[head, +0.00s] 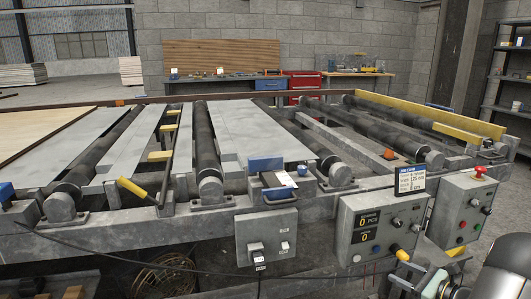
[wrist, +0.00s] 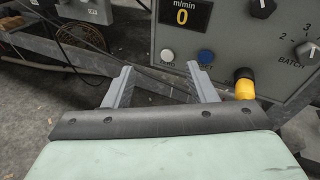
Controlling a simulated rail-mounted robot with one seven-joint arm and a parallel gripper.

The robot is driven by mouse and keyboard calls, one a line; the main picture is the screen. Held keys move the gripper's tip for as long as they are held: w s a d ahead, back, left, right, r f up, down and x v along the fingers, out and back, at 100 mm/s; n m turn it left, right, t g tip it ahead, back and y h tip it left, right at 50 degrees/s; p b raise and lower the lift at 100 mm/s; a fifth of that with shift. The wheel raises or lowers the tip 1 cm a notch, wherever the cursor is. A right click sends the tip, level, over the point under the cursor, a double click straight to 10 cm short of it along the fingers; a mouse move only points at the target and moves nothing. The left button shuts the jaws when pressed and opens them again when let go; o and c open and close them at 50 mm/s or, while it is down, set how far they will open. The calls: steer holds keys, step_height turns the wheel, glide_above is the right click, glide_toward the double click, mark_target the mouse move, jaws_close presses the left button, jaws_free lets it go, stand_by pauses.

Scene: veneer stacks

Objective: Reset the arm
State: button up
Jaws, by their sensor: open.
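My gripper (wrist: 161,84) shows in the wrist view with its two grey fingers apart and nothing between them. It points toward the dark floor and the lower edge of a grey control box (wrist: 240,40). The box has a white button, a blue button and a yellow knob near the fingertips. In the head view, part of my arm shows at the bottom right, in front of the control boxes; the fingers cannot be made out clearly there.
A roller conveyor (head: 205,140) fills the middle, with veneer sheets (head: 40,130) at left. A grey control box (head: 375,225), a second box with a red button (head: 465,210) and a smaller box (head: 267,235) line its front. A cable (head: 130,255) hangs below.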

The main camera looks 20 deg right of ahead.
steer(key=a+r+n+g+y+p, duration=0.2)
steer(key=a+r+n+g+p, duration=0.55)
steer(key=a, duration=0.65)
steer(key=a+r+n+g+y+p, duration=0.2)
steer(key=a+r+n+g+p, duration=0.3)
steer(key=a+r, duration=0.8)
steer(key=s+a+r+n+g+h+p, duration=0.3)
steer(key=s+a+r+n+h+p, duration=0.6)
steer(key=s+a+r+n+p, duration=0.7)
step_height(320, 180, down, 19)
steer(key=d+n+b, duration=0.1)
steer(key=n+b, duration=0.1)
steer(key=b, duration=1.6)
steer(key=shift+s+d, duration=0.4)
steer(key=shift+s, duration=0.05)
